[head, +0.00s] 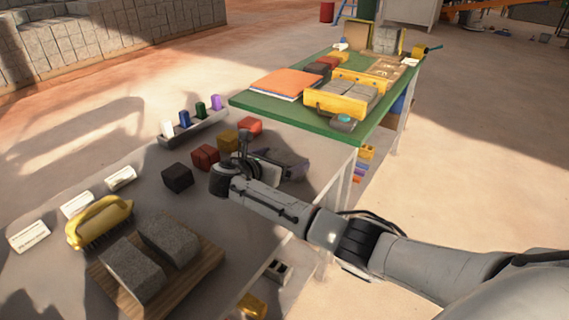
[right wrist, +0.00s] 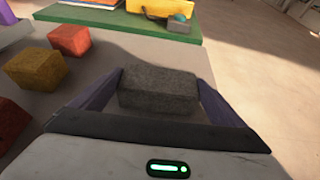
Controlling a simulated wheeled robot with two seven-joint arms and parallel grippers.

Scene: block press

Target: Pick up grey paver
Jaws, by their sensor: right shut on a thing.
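A grey paver (right wrist: 158,92) sits between the two purple fingers of my right gripper (right wrist: 158,78) in the right wrist view. The fingers touch its sides and are shut on it. In the head view my right gripper (head: 286,163) is low over the far right part of the grey table, and its body mostly hides the paver there. I cannot tell whether the paver touches the table. Two other grey pavers, a front one (head: 133,270) and a back one (head: 168,238), lie on a wooden board (head: 205,262) at the near left. My left gripper is out of view.
A black block (head: 177,177), a red block (head: 205,157), a yellow block (head: 228,141) and an orange-red block (head: 249,126) stand left of the gripper. A yellow brush (head: 100,221) lies near the board. Behind is a green table (head: 262,107) with a yellow tray (head: 322,101) of grey pavers.

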